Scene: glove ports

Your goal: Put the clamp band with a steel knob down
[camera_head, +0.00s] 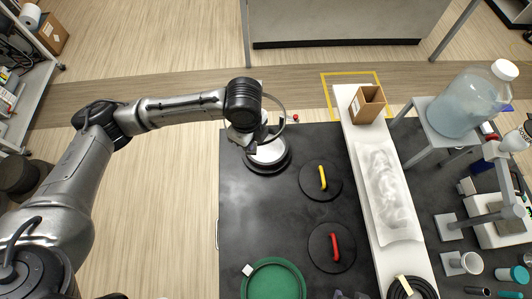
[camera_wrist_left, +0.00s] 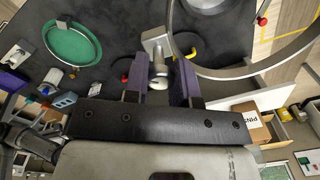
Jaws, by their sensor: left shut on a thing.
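My left gripper (camera_head: 250,148) is shut on the steel knob (camera_wrist_left: 158,70) of the clamp band, between its two purple fingers. The clamp band (camera_wrist_left: 222,73) is a large grey metal ring to the right of the fingers in the left wrist view. In the head view its thin arc (camera_head: 284,110) shows beside my wrist, tilted above the far end of the black bench top (camera_head: 250,215). A dark round port with a white middle (camera_head: 268,152) lies just below the gripper in the picture.
A black lid with a yellow handle (camera_head: 322,178) and one with a red handle (camera_head: 335,247) lie on the bench. A green round tray (camera_head: 272,262) and a white cube (camera_head: 248,270) are at the near end. A white shelf with a cardboard box (camera_head: 367,104) borders the right.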

